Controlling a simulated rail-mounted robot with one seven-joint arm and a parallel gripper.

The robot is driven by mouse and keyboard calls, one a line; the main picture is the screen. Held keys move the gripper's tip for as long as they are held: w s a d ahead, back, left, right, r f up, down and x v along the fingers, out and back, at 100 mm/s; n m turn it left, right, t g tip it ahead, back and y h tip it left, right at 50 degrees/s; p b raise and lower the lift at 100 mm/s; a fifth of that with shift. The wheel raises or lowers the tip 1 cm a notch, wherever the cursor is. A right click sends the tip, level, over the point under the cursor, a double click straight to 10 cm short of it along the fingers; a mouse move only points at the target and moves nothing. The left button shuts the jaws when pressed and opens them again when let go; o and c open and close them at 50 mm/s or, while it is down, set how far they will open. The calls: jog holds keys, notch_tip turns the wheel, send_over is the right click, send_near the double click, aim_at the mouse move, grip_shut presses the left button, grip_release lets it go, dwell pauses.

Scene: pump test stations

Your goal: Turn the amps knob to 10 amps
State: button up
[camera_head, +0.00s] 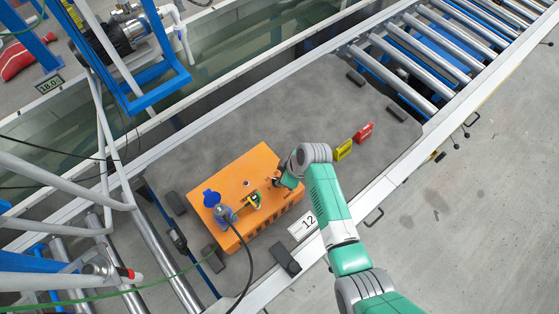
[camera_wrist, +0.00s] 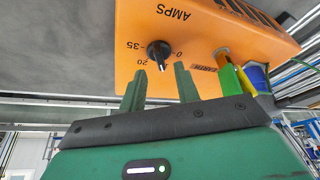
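The orange box (camera_head: 240,180) stands on the grey mat. It fills the top of the wrist view (camera_wrist: 215,40), where its face carries the printed word AMPS. The black amps knob (camera_wrist: 159,50) has a light pointer mark aimed toward the bottom of the picture. Small numbers, among them 35 and 20, sit beside it; a 10 is not readable. My gripper (camera_wrist: 161,83) is open and empty. Its two green fingers are spread just below the knob in the picture, apart from it. In the head view my gripper (camera_head: 276,181) is at the box's right part and hides the knob.
A blue-capped device (camera_head: 222,208) and a yellow-green part (camera_head: 254,201) sit on the box. A black cable (camera_head: 245,265) runs down from them. A yellow block (camera_head: 343,149) and a red block (camera_head: 364,131) stand on the mat, right of my arm. The mat's upper middle is clear.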

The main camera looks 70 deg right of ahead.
jog(key=v, duration=0.4)
dwell(0.5)
